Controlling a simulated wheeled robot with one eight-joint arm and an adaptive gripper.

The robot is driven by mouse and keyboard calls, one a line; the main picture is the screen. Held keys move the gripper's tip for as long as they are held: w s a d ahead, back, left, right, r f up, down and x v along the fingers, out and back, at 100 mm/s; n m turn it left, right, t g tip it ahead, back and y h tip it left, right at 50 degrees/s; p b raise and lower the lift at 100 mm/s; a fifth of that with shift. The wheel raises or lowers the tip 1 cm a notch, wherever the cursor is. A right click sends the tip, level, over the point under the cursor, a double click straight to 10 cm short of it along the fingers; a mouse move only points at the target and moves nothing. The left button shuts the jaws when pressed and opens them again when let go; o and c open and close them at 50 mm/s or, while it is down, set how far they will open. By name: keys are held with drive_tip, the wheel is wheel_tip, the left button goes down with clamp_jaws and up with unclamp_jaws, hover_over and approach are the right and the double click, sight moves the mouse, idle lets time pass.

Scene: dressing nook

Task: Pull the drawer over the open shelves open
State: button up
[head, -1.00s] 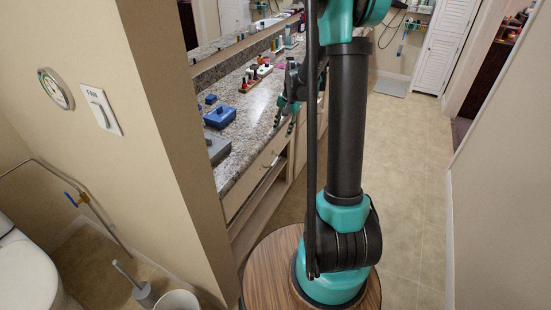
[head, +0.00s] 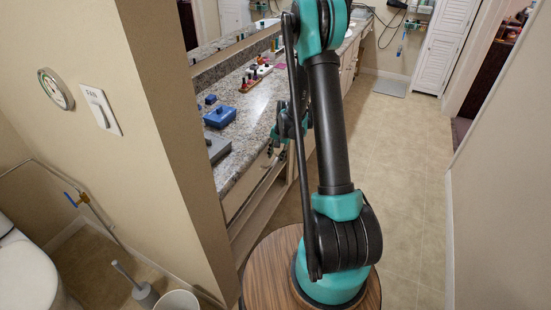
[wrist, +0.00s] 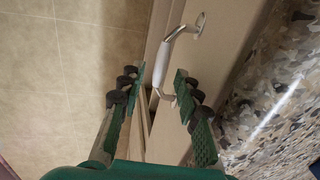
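The drawer (head: 241,194) is a beige front under the granite counter, above the open shelves (head: 262,205). In the wrist view its front (wrist: 218,62) carries a pale metal bar handle (wrist: 162,62). The drawer looks closed. My gripper (head: 275,150) is at the drawer front, just below the counter edge. In the wrist view my gripper (wrist: 158,78) is open, with one finger on each side of the handle's near end. I see no clear contact between the fingers and the handle. In the head view my gripper and arm hide most of the handle.
The granite counter (head: 245,122) overhangs the drawer closely, beside my right finger in the wrist view. It holds a blue box (head: 220,116), a grey box (head: 217,149) and several small bottles. A wall corner (head: 175,150) stands at near left. The tiled floor (head: 400,170) to the right is clear.

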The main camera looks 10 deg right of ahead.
drive_tip(key=shift+w+a+f, duration=0.1)
drive_tip(key=shift+f, duration=0.7)
clamp_jaws()
